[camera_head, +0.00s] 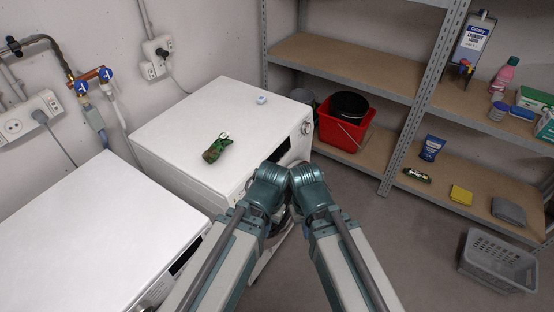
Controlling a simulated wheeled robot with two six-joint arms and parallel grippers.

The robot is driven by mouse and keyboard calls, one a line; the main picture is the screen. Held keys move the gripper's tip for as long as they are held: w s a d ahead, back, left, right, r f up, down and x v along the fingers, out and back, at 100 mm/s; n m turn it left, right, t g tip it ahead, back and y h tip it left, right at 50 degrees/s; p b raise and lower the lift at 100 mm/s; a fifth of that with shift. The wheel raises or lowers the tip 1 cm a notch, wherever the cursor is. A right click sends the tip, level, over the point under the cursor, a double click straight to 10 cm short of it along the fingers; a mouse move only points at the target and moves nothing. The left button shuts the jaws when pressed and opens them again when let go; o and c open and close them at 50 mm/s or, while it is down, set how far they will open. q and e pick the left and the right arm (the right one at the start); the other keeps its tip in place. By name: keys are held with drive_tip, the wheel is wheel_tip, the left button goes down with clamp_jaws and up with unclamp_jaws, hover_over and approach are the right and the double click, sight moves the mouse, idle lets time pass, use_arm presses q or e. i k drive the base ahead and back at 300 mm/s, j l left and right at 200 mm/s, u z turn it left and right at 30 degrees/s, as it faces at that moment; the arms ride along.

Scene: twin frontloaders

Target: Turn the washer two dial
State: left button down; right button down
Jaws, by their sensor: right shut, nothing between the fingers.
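Two white front-loading machines stand side by side. The far one (190,115) shows a round dial (306,128) at the right end of its front panel, with a dark display strip beside it. I cannot tell which is washer two. My two arms meet in front of the far machine, below and left of its dial. My right gripper (286,217) is shut and empty, mostly hidden behind my arm links. My left gripper's fingers are hidden.
A green and brown item (217,147) and a small pale blue item (262,100) lie on the far machine. Metal shelving (345,65) with a red bucket (340,129) stands beyond it.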

sight(306, 126)
drive_tip(key=i+l+u, duration=0.2)
drive_tip(key=i+l, duration=0.7)
